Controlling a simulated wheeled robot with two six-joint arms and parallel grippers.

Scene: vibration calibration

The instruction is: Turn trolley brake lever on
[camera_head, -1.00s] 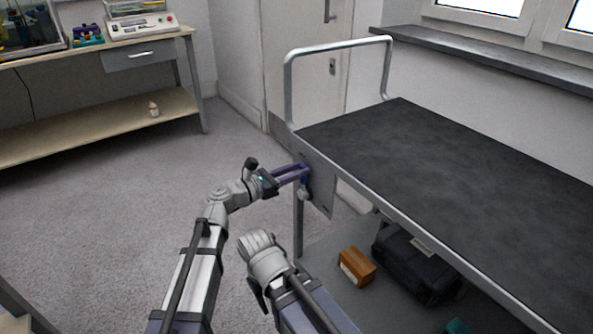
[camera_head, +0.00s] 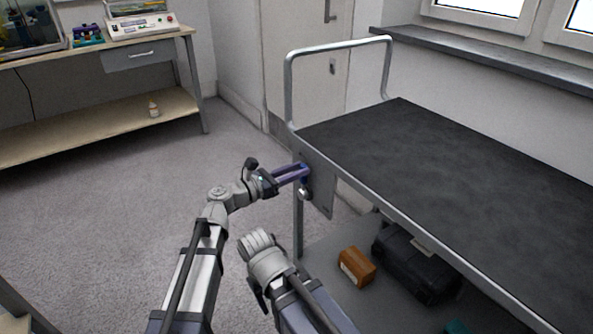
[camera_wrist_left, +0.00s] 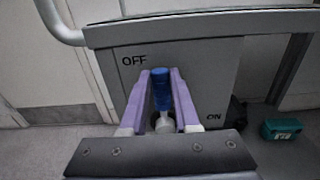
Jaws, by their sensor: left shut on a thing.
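The trolley (camera_head: 455,165) stands at the right with a dark top and a metal push handle (camera_head: 340,46). A grey brake plate (camera_head: 321,186) hangs at its near left end. In the left wrist view the plate (camera_wrist_left: 203,72) reads OFF at upper left and ON at lower right. The brake lever has a blue grip (camera_wrist_left: 161,88) pointing up, nearer OFF, above a pale pivot. My left gripper (camera_head: 303,170), with purple fingers, is shut on the blue grip; its fingers also show in the left wrist view (camera_wrist_left: 161,84). My right arm is at the bottom, its fingertips not visible.
A brown box (camera_head: 356,266) and a black case (camera_head: 415,264) lie on the trolley's lower shelf. A teal item (camera_wrist_left: 281,129) shows in the left wrist view. A workbench (camera_head: 95,140) stands back left. The floor between is clear.

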